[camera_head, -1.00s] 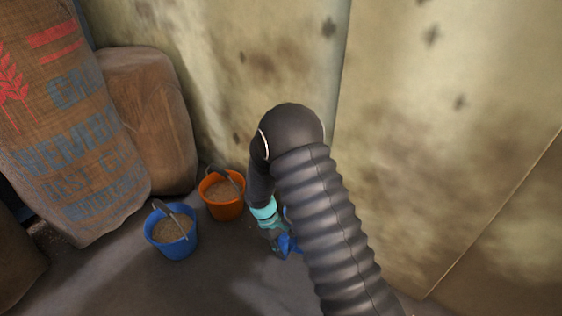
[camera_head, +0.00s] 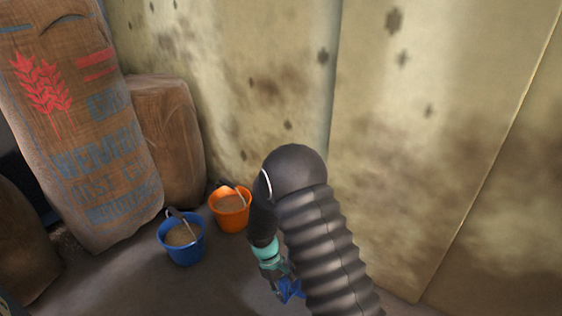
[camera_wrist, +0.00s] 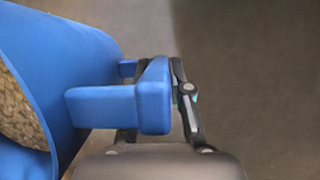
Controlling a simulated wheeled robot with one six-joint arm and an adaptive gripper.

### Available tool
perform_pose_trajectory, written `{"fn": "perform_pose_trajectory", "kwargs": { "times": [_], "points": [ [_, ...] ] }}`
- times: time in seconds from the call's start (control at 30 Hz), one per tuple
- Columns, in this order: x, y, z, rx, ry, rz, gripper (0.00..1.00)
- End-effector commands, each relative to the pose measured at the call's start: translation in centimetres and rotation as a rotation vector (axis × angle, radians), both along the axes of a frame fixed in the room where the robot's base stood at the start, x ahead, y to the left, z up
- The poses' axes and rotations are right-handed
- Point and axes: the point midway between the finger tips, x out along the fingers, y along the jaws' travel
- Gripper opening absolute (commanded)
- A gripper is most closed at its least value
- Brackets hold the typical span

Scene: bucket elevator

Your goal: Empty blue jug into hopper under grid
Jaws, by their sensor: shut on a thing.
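The blue jug (camera_wrist: 75,65) fills the left of the wrist view, with grain showing in its open mouth at the left edge. My gripper (camera_wrist: 157,88) is shut on the jug's blue handle. The jug appears tilted in the wrist picture. In the head view my gripper (camera_head: 277,273) is low beside my black ribbed arm. A small part of the blue jug (camera_head: 291,290) shows there, and my arm hides much of it. The hopper and the grid are not in view.
An orange bucket (camera_head: 231,213) and a blue bucket (camera_head: 182,246), both holding grain, stand on the floor left of my gripper. A large printed sack (camera_head: 85,140) and a plain sack (camera_head: 168,140) lean behind them. A stained wall (camera_head: 420,150) closes off the back and right.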

Motion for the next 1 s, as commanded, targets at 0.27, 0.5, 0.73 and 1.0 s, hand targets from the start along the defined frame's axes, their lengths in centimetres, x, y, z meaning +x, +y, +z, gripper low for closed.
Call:
{"fn": "perform_pose_trajectory", "kwargs": {
  "times": [0.27,0.5,0.73,1.0],
  "points": [
    [0.1,-1.5,3.6,0.001,-0.002,-0.243,0.00],
    [1.1,-4.0,7.5,0.001,-0.004,-0.431,0.00],
    [3.0,-8.9,13.0,0.000,-0.003,-0.650,0.00],
    [4.3,-14.1,16.7,-0.001,-0.001,-0.780,0.00]
  ]
}}
